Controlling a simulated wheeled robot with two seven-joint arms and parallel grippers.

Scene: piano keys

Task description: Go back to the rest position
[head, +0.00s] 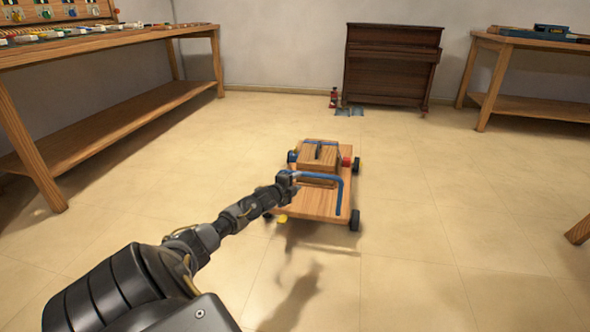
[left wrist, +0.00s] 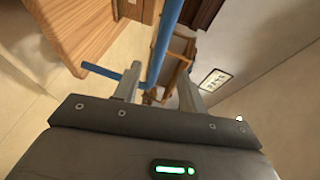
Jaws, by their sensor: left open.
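My left arm reaches in from the lower left of the head view. Its gripper (head: 290,180) is at the left end of a blue bar handle (head: 336,181) on a small wooden cart (head: 315,202). In the left wrist view the two fingers (left wrist: 158,92) stand apart, with the blue bar (left wrist: 163,50) showing between or just beyond them. I cannot tell whether they touch it. My right gripper is in neither view.
The cart has black wheels and carries a wooden box (head: 318,156). A brown upright piano (head: 392,65) stands at the back wall, with a small red item (head: 333,98) beside it. Wooden workbenches stand left (head: 110,48) and right (head: 540,107). Open tiled floor surrounds the cart.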

